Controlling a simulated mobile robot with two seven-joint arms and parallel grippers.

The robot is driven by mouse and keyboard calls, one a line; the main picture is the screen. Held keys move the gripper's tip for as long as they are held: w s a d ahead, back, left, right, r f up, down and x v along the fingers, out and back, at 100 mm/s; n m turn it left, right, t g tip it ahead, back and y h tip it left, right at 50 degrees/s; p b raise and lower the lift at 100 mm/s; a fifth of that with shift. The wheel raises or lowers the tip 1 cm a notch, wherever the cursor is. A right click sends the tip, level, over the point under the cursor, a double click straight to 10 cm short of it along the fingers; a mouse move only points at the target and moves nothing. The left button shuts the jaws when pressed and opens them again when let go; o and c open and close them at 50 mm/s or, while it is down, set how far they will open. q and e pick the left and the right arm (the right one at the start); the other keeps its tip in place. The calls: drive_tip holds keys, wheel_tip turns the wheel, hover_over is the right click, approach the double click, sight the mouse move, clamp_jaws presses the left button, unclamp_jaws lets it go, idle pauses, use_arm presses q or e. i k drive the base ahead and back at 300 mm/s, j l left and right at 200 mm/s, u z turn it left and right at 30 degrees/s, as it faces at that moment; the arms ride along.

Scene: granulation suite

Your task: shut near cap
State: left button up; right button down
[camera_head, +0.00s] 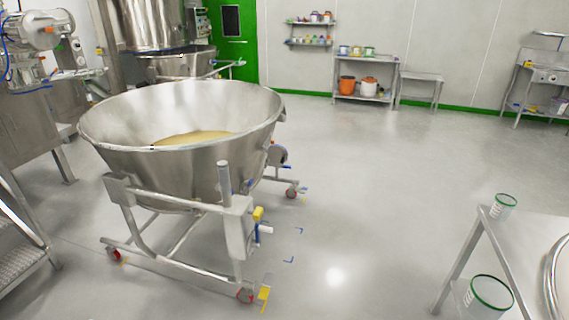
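Neither of my grippers is in view. No part that I can clearly tell as the near cap shows. A large open steel bowl (130,156) stands on a wheeled frame at the left centre, with pale yellow material (195,137) inside. A grey box (237,226) with an upright post is on the frame's near side, with a small yellow part (258,214) and a blue part beside it. A round fitting (277,155) sticks out at the bowl's right side. Whether any of these is the cap, I cannot tell.
A steel table (520,238) at the lower right bears a small green-rimmed tub (503,206); a larger green-rimmed tub (488,297) sits lower. Machinery (28,120) stands at the left. Shelves (362,92) with tubs line the back wall. The grey floor (370,180) between is clear.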

sight(277, 154)
drive_tip(key=i+j+u, duration=0.15)
drive_tip(key=i, duration=0.8)
drive_tip(key=i+j+u, duration=0.1)
drive_tip(key=i, duration=0.85)
drive_tip(key=i+j, duration=0.25)
drive_tip(key=i, duration=0.2)
